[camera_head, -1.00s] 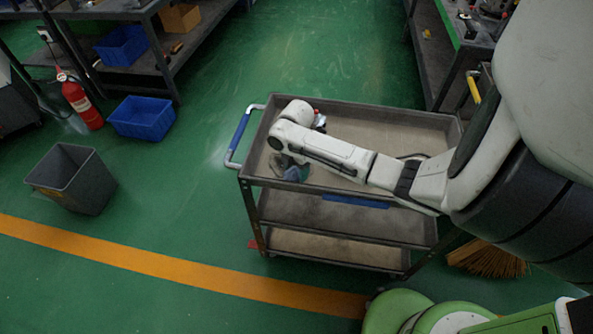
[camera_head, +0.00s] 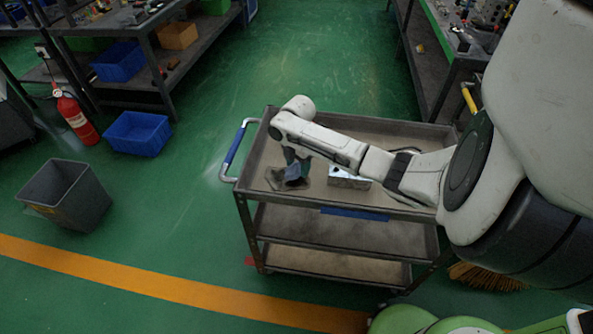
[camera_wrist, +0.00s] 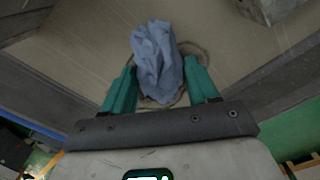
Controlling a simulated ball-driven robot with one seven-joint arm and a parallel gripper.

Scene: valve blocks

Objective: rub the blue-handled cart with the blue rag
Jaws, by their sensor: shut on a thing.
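The cart (camera_head: 440,134) is grey with three shelves, and its blue handle (camera_head: 235,146) is on the left end. My gripper (camera_wrist: 160,68) is shut on the crumpled blue rag (camera_wrist: 157,58), which bulges up between the two green fingers. In the head view, my gripper and the rag (camera_head: 291,172) are low over the left part of the top tray, under my arm. I cannot tell how firmly the rag presses on the tray. A brownish ring-like outline shows around the rag in the wrist view.
A metal block (camera_head: 348,179) lies on the top tray, right of the rag; its corner shows in the wrist view (camera_wrist: 268,8). A grey bin (camera_head: 68,192), blue crate (camera_head: 138,133) and fire extinguisher (camera_head: 74,117) stand left. Green floor is clear beyond the cart.

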